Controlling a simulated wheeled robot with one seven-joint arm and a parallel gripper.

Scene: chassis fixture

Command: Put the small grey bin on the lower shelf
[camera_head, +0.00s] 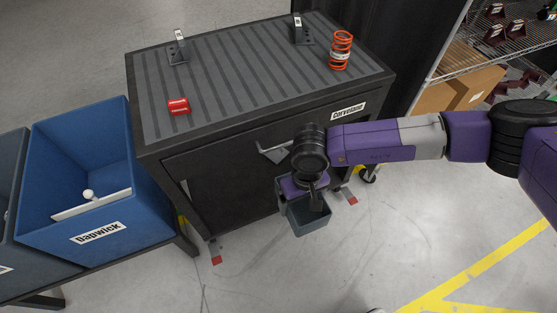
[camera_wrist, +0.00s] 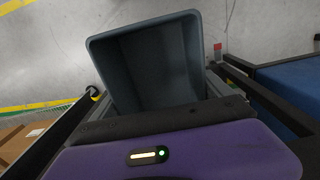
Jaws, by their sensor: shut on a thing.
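The small grey bin (camera_head: 309,222) hangs in front of the black workbench, above the floor. My gripper (camera_head: 315,196) is shut on it, at the rim on the near side as far as I can tell; the fingers partly hide the bin. In the wrist view the bin (camera_wrist: 150,62) is open-topped and looks empty, and it sits slightly tilted in the picture. The fingertips themselves are not clear there. A wire shelf rack (camera_head: 462,48) stands at the upper right. I cannot tell for certain which surface is the lower shelf.
The workbench (camera_head: 250,75) carries a red block (camera_head: 179,106), an orange spring (camera_head: 341,50) and two black brackets. A blue bin (camera_head: 120,185) labelled Dagwick stands at left. Cardboard boxes (camera_head: 470,88) are at the rack. Open floor with yellow lines lies at lower right.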

